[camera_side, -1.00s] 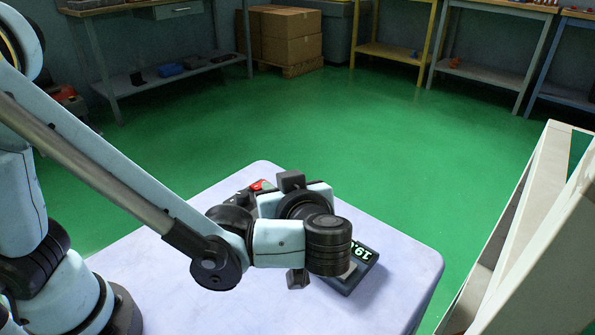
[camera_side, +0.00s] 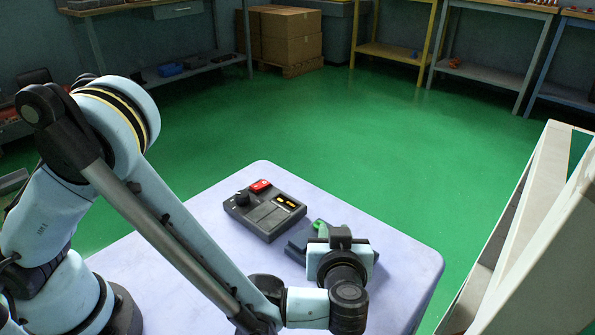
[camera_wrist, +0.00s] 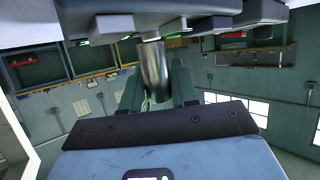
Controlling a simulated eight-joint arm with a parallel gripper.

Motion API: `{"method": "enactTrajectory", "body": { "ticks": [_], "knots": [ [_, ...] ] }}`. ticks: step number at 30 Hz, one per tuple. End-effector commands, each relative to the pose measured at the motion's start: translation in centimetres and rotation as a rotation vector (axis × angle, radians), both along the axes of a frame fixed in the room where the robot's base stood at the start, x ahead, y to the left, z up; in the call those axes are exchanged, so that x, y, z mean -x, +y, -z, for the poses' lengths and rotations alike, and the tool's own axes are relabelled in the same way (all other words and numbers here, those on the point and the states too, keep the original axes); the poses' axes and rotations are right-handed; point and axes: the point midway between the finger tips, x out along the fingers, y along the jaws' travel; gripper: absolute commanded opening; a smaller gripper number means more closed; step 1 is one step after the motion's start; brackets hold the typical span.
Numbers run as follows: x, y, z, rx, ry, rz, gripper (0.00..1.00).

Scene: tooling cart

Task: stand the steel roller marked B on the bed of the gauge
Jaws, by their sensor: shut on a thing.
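In the wrist view my gripper (camera_wrist: 158,68) is shut on a shiny steel roller (camera_wrist: 153,78), held between two dark green fingers. No letter shows on the roller. Its far end is close to a dark grey body (camera_wrist: 215,18), apparently the gauge; I cannot tell if they touch. In the side view my wrist (camera_side: 340,262) hangs over the right part of the table. It hides the fingers, the roller and most of the gauge (camera_side: 298,246). A dark edge of the gauge shows left of the wrist. The gauge's bed and readout are hidden.
A dark control box (camera_side: 265,213) with a red button and a knob stands on the pale table (camera_side: 190,235), left of the gauge. A white frame (camera_side: 525,235) stands beyond the table's right edge. The table's left part is clear.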

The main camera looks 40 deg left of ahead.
Motion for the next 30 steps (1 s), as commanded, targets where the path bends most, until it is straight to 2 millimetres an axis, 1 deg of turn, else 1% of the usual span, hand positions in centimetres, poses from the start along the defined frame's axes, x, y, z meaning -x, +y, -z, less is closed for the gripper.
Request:
{"method": "enactTrajectory", "body": {
  "ticks": [1,4,16,17,21,30],
  "knots": [
    [0.00,0.00,0.56,-0.001,-0.001,0.000,0.00],
    [0.01,0.03,1.15,-0.001,-0.001,0.000,0.00],
    [0.02,0.03,1.55,-0.001,-0.001,-0.001,0.00],
    [0.02,0.03,1.56,0.000,0.000,0.000,0.31],
    [0.02,0.04,1.53,0.000,0.000,-0.001,0.53],
    [0.03,0.04,1.43,0.000,0.000,0.000,0.54]
  ]
}}
